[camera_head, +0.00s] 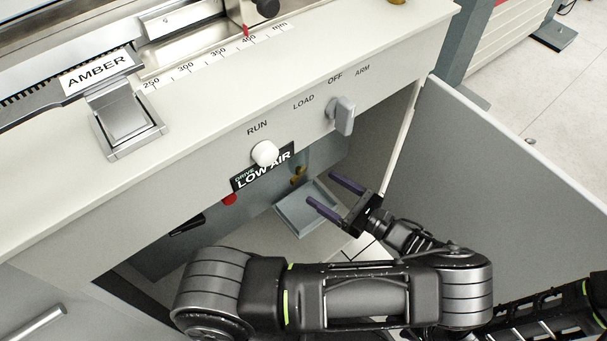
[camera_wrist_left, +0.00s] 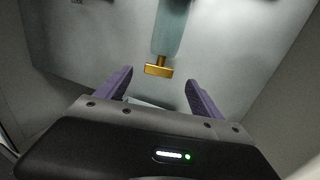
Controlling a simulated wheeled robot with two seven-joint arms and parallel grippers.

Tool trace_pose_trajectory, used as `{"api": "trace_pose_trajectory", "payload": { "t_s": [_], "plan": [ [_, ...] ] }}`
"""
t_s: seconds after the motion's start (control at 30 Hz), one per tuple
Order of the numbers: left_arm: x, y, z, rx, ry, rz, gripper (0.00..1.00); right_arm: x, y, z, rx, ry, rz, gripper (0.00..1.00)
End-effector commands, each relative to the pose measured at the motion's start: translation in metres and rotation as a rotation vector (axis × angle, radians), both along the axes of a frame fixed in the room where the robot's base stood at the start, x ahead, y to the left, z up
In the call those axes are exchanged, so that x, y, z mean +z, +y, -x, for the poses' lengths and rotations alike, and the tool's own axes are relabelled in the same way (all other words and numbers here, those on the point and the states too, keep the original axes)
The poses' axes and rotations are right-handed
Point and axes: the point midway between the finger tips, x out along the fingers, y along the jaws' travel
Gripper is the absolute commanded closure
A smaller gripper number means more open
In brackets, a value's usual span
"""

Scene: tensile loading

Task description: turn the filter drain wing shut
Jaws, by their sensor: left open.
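The brass filter drain wing (camera_wrist_left: 158,71) hangs on a short stem below the blue-grey filter bowl (camera_wrist_left: 171,28) in the left wrist view. Its bar lies crosswise to the stem, nearly level in that picture. In the head view, brass (camera_head: 298,174) shows inside the open cabinet, partly hidden by the panel above. My left gripper (camera_head: 321,189) is open, with purple fingers pointing into the cabinet. In the left wrist view its fingers (camera_wrist_left: 159,80) stand apart on either side of the wing's line, with nothing between them clearly gripped. My right gripper is not in view.
A grey tray (camera_head: 306,215) sits below the brass part. The open cabinet door (camera_head: 490,190) stands to the right. Above are a grey selector knob (camera_head: 341,115), a white knob (camera_head: 265,153), a LOW AIR label (camera_head: 262,172) and a red button (camera_head: 230,199).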

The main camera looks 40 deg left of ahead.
Motion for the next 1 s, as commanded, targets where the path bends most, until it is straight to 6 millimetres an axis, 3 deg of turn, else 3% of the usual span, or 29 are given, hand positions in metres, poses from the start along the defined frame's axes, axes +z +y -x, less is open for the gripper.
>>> {"api": "trace_pose_trajectory", "payload": {
  "t_s": [0.6, 0.9, 1.0],
  "plan": [
    [0.000, 0.074, -0.003, 0.000, 0.000, 0.000, 0.24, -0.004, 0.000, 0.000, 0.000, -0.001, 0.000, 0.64],
    [0.000, 0.077, -0.004, -0.001, -0.001, 0.000, 0.24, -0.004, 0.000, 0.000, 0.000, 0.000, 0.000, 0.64],
    [0.000, 0.077, -0.004, -0.001, -0.001, 0.001, 0.30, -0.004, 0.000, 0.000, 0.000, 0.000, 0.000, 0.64]
  ]
}}
